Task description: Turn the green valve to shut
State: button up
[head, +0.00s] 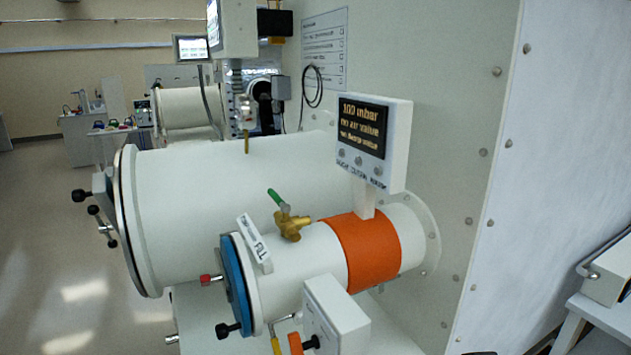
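The green valve shows in the head view on top of the small white cylindrical chamber (300,262). It has a brass body (291,225) and a green lever handle (278,199). The handle slants up and to the left from the body. I cannot tell from this angle how the handle lies relative to the flow line. A white tag reading "FILL" (254,242) stands to the left of the valve. My gripper is not in view, and nothing touches the valve.
A large white chamber (200,200) lies behind the valve. A display panel (372,140) stands to its right above an orange band (362,250). The blue-rimmed door (236,290) has protruding knobs. A white box (336,315) is in front. Open floor (60,270) lies left.

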aim_at(285, 208)
jog(key=k+l+u, duration=0.35)
jog(key=k, duration=0.15)
jog(key=k+u, duration=0.35)
jog(key=k, duration=0.2)
jog(key=k+j+u, duration=0.1)
jog(key=j+u, duration=0.15)
jog(key=j, duration=0.35)
